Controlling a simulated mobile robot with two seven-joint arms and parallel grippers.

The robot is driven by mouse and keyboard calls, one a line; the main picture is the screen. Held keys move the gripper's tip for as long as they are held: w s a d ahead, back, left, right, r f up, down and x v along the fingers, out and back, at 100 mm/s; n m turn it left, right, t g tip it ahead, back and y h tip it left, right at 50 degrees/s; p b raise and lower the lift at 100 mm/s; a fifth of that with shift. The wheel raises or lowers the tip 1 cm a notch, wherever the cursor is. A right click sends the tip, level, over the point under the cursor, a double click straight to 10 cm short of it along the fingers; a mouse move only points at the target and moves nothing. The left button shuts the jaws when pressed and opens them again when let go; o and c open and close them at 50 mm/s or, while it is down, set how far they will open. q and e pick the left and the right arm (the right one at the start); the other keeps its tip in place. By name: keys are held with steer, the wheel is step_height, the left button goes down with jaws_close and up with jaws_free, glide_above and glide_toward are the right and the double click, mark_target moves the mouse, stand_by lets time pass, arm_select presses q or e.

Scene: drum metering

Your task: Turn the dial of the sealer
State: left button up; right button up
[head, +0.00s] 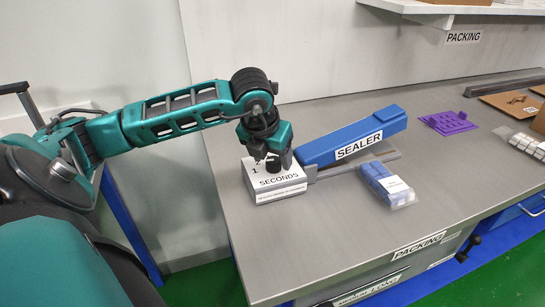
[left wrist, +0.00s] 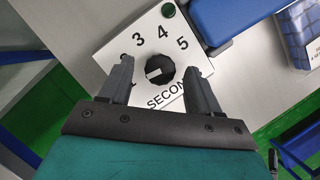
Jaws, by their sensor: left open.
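The sealer (head: 352,136) lies on the grey bench, with a blue arm labelled SEALER and a white dial box (head: 278,190) marked SECONDS at its left end. The black dial knob (head: 273,165) stands on top of this box. In the left wrist view the knob (left wrist: 160,69) has a white mark on its left part, and the numbers 3, 4 and 5 show around it. My left gripper (head: 273,160) points down over the box. Its open fingers (left wrist: 158,75) are on either side of the knob; whether they touch it I cannot tell. My right gripper is not in view.
A clear pack of blue items (head: 387,184) lies in front of the sealer. A purple tray (head: 447,123) and brown cardboard (head: 513,102) lie farther right. A white shelf (head: 440,8) overhangs the back. The bench front is clear.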

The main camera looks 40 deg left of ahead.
arm_select(q)
steer(key=shift+w+f, duration=0.2)
steer(key=shift+f, duration=0.25)
